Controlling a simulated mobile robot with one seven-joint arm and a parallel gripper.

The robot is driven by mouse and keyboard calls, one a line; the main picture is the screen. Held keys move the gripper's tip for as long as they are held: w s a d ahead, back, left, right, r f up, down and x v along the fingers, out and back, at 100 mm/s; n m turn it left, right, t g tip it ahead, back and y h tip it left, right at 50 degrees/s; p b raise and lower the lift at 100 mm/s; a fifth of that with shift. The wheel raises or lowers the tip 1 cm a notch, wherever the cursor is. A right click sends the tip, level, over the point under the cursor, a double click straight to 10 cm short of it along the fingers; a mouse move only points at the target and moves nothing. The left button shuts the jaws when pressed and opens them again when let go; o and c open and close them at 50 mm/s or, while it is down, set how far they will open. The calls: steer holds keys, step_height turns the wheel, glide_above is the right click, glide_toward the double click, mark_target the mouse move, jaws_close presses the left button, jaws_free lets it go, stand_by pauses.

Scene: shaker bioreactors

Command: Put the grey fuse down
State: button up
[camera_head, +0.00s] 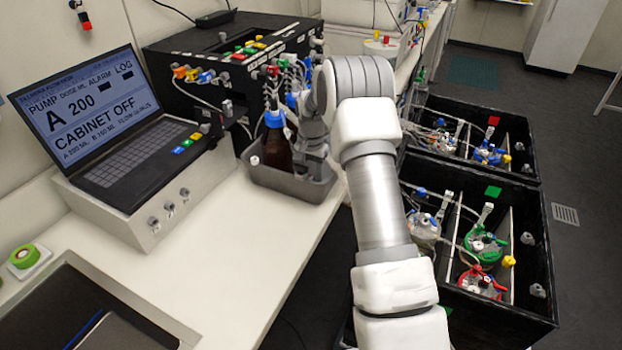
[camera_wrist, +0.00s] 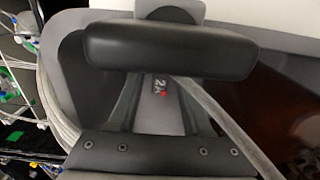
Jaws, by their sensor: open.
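My gripper (camera_head: 312,158) is low over the right part of the grey tray (camera_head: 262,178), beside the brown bottle (camera_head: 277,150) with a blue cap. In the wrist view, a dark rounded bar and a screwed plate of my gripper fill the middle. Between them shows a grey piece marked "2A" with a red dot, which looks like the grey fuse (camera_wrist: 160,88). My gripper is open around it, not clamped. The fuse's lower end is hidden, so I cannot tell whether it touches the tray floor. In the head view my arm and gripper hide the fuse.
A laptop (camera_head: 90,125) reading "CABINET OFF" stands left. A black box (camera_head: 225,55) with coloured plugs and tubes is behind the tray. Black open cabinets (camera_head: 545,250) with vessels stand right. The white bench (camera_head: 225,235) in front of the tray is clear.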

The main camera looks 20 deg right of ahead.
step_height(320, 180, up, 12)
step_height(320, 180, up, 9)
steer(key=n+t, duration=0.1)
steer(key=n, duration=0.1)
glide_above(311, 178)
steer(key=s+a, duration=0.3)
steer(key=s, duration=0.2)
steer(key=s+a+r+n+t, duration=0.2)
steer(key=s+a+r, duration=0.1)
steer(key=s+r, duration=0.55)
steer(key=s+a+f+n+t, duration=0.1)
steer(key=s+a+n, duration=0.1)
steer(key=s, duration=0.9)
steer(key=s+a+f+n+t, duration=0.1)
steer(key=s+a+n, duration=0.1)
steer(key=s, duration=0.9)
steer(key=shift+s+a+f+n+t, duration=0.2)
steer(key=shift+s+n+t, duration=0.1)
steer(key=shift+n, duration=0.2)
